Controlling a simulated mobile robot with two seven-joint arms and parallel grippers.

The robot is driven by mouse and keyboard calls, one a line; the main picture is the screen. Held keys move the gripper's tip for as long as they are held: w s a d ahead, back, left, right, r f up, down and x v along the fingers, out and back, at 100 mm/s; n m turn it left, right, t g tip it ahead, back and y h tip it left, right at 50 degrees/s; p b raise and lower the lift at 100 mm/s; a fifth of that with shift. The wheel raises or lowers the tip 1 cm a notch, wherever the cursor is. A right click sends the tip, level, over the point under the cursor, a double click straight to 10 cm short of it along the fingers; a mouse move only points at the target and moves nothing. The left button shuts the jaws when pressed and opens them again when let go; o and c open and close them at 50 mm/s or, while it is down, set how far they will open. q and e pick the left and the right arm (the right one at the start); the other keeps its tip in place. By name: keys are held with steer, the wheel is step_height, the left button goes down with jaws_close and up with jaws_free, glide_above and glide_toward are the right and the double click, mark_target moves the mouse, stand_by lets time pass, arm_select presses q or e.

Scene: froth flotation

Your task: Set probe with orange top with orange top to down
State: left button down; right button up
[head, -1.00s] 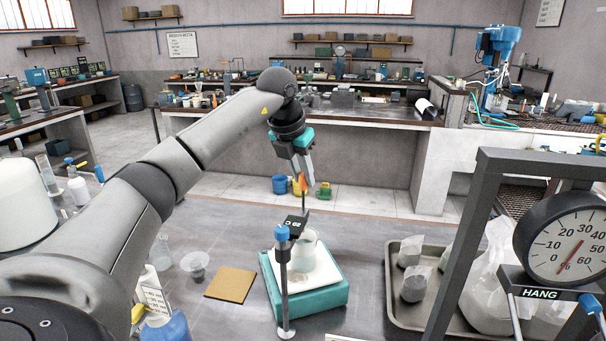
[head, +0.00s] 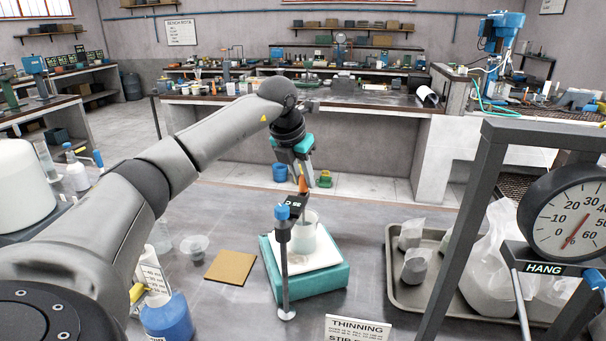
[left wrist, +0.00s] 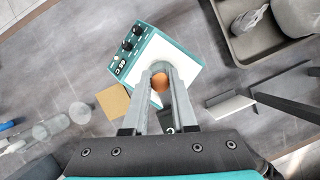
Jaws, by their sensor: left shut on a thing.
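My left gripper (head: 303,168) is shut on the orange top of the probe (head: 303,187). In the left wrist view the round orange top (left wrist: 160,82) sits between the two fingertips. The probe hangs roughly upright, top uppermost, over a glass beaker (head: 305,240). Its lower end is hidden behind the small dark holder of a metal stand (head: 284,262) with a blue knob, so I cannot tell whether it is in the holder or the beaker. The beaker stands on the white plate of a teal stirrer (head: 330,280). My right gripper is not in view.
A brown square pad (head: 230,266) and a small clear cup (head: 195,249) lie left of the stirrer. A metal tray (head: 388,275) with bagged samples stands right, behind a dark frame with a dial (head: 568,225). A "THINNING" card (head: 357,328) stands in front.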

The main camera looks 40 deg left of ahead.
arm_select(q)
steer(key=c, duration=0.7)
jaws_free()
steer(key=shift+f, duration=0.2)
steer(key=shift+r, duration=0.1)
steer(key=v, duration=1.5)
steer(key=shift+r, duration=0.1)
